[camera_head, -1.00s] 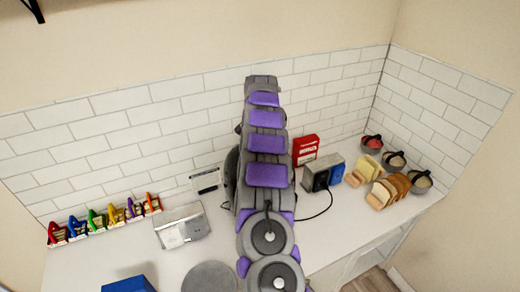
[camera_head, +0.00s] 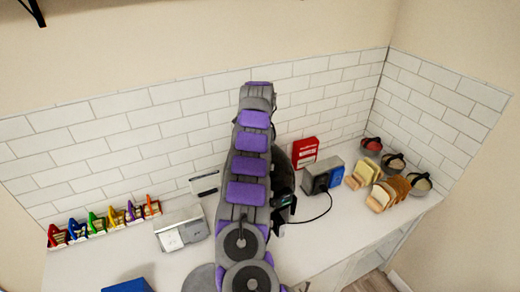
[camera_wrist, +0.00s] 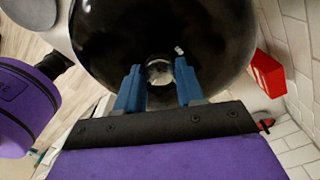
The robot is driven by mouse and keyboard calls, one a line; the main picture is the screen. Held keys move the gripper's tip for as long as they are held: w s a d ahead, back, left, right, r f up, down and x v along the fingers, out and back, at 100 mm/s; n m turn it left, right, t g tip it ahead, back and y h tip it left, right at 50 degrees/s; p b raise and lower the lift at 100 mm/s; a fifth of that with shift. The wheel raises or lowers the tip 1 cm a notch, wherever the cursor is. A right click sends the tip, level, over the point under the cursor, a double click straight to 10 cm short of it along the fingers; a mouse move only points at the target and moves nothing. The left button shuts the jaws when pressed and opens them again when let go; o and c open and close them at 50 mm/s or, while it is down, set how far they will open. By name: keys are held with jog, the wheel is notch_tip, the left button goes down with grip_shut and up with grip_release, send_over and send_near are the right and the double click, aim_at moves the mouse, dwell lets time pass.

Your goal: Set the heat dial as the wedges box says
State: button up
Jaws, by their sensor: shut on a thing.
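The heat dial (camera_wrist: 159,72) is a small round silvery knob on a glossy black rounded appliance (camera_wrist: 205,35). In the wrist view, my gripper (camera_wrist: 157,82) has its two blue fingers on either side of the dial and is shut on it. A small white mark shows on the black surface just right of the dial. In the head view, my arm hides most of the appliance (camera_head: 283,168) and the gripper. A red box (camera_head: 305,152) with white lettering, possibly the wedges box, stands right of the appliance; its setting cannot be read. It also shows in the wrist view (camera_wrist: 266,74).
A grey toaster (camera_head: 315,176), bread slices (camera_head: 362,173) and several bowls (camera_head: 392,163) are on the right. A white card (camera_head: 205,184), a grey device (camera_head: 181,230) and several coloured holders (camera_head: 103,222) are on the left. A cable crosses the counter (camera_head: 330,232).

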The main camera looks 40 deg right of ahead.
jog(key=shift+w+r+m+p, duration=0.1)
jog(key=shift+m+p, duration=0.35)
jog(key=shift+m, duration=1.05)
jog(key=shift+a, duration=0.1)
jog(key=o, duration=1)
jog(key=shift+w+f, duration=0.15)
jog(key=shift+f, duration=0.05)
jog(key=shift+o, duration=0.2)
jog(key=shift+r, duration=0.1)
notch_tip(320, 180, up, 17)
jog(key=p, duration=0.8)
jog(key=shift+d+r, duration=0.15)
jog(key=shift+d, duration=0.1)
